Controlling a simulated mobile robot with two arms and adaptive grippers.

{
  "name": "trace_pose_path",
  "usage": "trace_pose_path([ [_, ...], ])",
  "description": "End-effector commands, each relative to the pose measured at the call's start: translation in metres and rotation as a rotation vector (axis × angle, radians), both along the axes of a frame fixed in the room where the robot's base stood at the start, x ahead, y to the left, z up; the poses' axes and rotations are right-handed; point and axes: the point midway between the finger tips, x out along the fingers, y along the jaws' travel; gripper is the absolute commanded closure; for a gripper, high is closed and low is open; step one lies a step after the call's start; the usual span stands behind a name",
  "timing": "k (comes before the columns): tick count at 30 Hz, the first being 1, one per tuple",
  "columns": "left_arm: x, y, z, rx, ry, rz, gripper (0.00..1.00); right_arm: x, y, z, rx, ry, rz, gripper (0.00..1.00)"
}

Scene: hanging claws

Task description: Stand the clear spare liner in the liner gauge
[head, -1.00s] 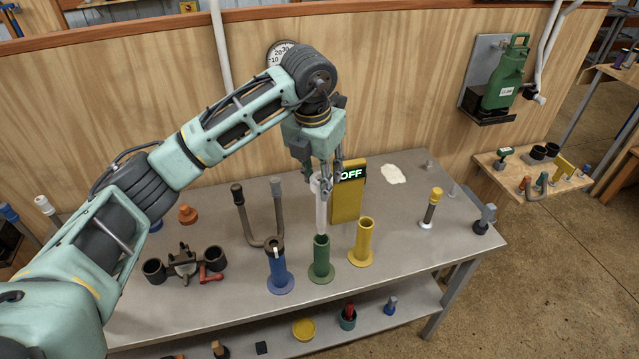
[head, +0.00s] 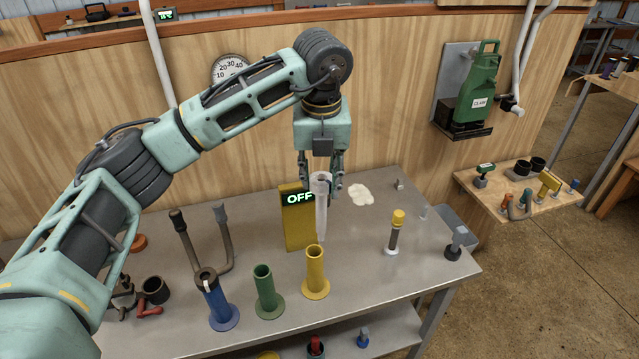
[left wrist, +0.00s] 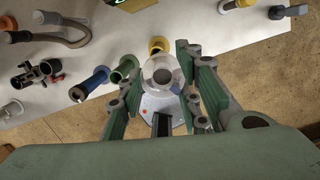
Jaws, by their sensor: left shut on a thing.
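The clear liner (head: 321,208), an upright see-through tube, is held in my left gripper (head: 321,182), whose fingers are shut on it. In the left wrist view the liner (left wrist: 162,74) shows end-on between the fingers. Three flanged upright tubes stand on the bench: blue (head: 216,302), green (head: 265,290) and yellow (head: 314,272). No label shows which one is the liner gauge. In the head view the liner's lower end is above and behind the yellow tube, apart from it. My right gripper is not in view.
A yellow box with an OFF display (head: 297,225) stands close left of the liner. A yellow-capped post (head: 395,232) stands to the right, with a white patch (head: 361,194) behind. Bent pipes (head: 222,240) stand left. The bench front right of the yellow tube is clear.

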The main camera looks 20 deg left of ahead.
Motion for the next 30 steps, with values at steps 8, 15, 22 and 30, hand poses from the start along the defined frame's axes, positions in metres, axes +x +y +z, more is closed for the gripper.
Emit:
trace_pose_path([
  [8, 0.000, 0.001, 0.001, 0.001, 0.000, 0.008, 1.00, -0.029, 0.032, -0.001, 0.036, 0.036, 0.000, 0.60],
  [15, 0.000, 0.001, -0.002, 0.003, 0.002, 0.006, 1.00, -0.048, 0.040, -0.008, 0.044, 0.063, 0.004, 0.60],
  [22, 0.000, 0.001, -0.024, 0.002, 0.002, 0.005, 1.00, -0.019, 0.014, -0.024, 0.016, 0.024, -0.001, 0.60],
  [30, -0.001, 0.002, -0.056, 0.002, 0.002, 0.005, 1.00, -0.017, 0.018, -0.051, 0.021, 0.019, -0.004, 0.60],
])
